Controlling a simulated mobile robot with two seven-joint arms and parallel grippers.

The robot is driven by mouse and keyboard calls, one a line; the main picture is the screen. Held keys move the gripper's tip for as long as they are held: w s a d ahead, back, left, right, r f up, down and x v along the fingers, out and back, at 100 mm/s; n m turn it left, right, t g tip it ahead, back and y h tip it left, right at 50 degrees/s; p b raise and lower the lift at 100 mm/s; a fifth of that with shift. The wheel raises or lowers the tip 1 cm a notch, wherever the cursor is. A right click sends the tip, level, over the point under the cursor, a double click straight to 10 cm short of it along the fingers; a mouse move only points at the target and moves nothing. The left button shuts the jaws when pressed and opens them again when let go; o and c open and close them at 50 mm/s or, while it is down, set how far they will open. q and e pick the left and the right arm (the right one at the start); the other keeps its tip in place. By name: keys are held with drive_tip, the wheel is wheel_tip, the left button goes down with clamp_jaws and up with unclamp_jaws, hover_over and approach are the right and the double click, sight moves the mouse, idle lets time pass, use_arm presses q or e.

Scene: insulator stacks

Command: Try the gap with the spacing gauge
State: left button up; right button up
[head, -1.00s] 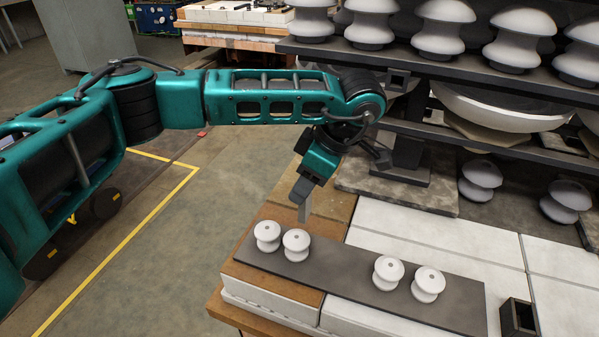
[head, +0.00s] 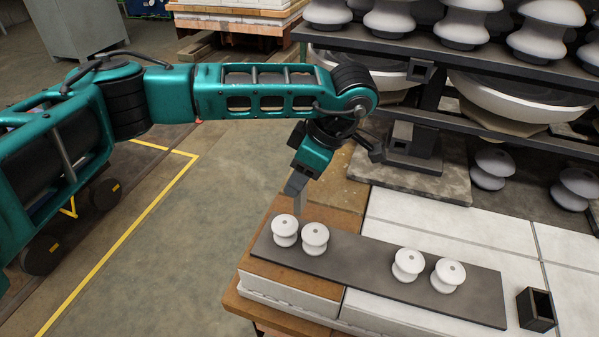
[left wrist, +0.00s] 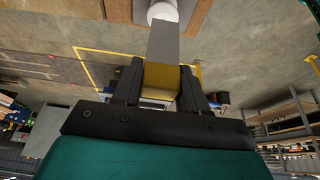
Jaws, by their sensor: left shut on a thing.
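My left gripper (head: 296,184) is shut on the spacing gauge (head: 299,206), a flat grey piece that hangs down from the jaws. In the left wrist view the gauge (left wrist: 164,44) is a grey block with a yellow part between the fingers. In the head view its lower end shows just behind the two left white insulators (head: 286,230) (head: 315,239), near the gap between them. I cannot tell whether it touches either one. Two more white insulators (head: 408,265) (head: 448,275) stand further right on the dark strip (head: 365,265). My right gripper is not in view.
The strip lies across wooden and white blocks. A small dark open box (head: 536,310) stands at the right. Behind, a dark shelf rack (head: 470,62) holds large grey insulators. Open floor (head: 215,215) lies to the left.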

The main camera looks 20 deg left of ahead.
sight(304, 193)
use_arm(q)
drive_tip(key=shift+f+b, duration=2.3)
drive_tip(key=shift+f, duration=0.3)
drive_tip(key=shift+f+b, duration=0.6)
drive_tip(key=shift+f, duration=0.15)
drive_tip(key=shift+r, duration=0.15)
drive_tip(key=shift+r+p, duration=2.6)
drive_tip(key=shift+r, duration=1.85)
